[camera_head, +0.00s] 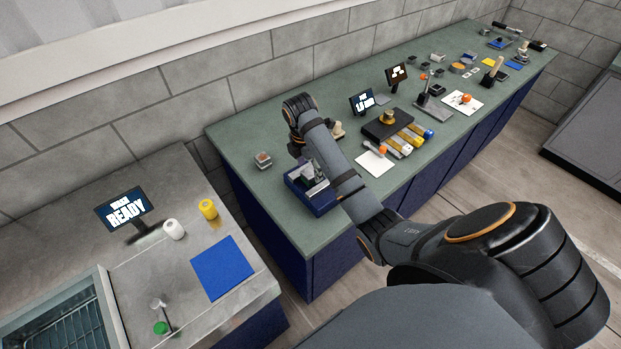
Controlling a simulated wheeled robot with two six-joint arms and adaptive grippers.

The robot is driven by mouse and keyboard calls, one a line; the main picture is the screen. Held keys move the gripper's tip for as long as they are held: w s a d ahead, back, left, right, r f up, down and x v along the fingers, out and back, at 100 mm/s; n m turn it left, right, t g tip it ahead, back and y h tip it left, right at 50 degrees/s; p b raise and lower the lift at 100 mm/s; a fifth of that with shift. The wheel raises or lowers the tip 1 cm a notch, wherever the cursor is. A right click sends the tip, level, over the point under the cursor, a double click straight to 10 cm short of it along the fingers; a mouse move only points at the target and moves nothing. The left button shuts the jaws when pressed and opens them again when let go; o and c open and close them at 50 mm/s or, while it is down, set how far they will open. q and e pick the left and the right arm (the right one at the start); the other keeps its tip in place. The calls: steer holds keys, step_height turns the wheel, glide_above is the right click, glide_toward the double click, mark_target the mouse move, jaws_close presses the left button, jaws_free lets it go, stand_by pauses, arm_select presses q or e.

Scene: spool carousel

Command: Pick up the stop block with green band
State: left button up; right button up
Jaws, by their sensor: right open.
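I cannot make out a stop block with a green band for certain. A blue open box (308,201) stands at the near left end of the green counter, with small grey and dark parts in it too small to tell apart. My right arm reaches across the counter and bends down at its wrist. My right gripper (311,174) is open at the blue box, partly hidden by my forearm. Whether it touches anything there I cannot tell. A green round piece (161,328) lies on the grey table at lower left, beside a thin upright tool. My left gripper is out of view.
The green counter (248,131) carries a small block (262,159), a white sheet (374,163), a dark rack (386,124) and small screens.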

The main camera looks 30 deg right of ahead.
steer(key=shift+d+f, duration=0.1)
steer(key=shift+f, duration=0.55)
steer(key=shift+w+f, duration=0.15)
steer(key=shift+f, duration=0.1)
steer(key=shift+c, duration=0.6)
steer(key=c, duration=1.2)
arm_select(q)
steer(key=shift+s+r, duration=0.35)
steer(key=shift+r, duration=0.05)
arm_select(e)
jaws_close()
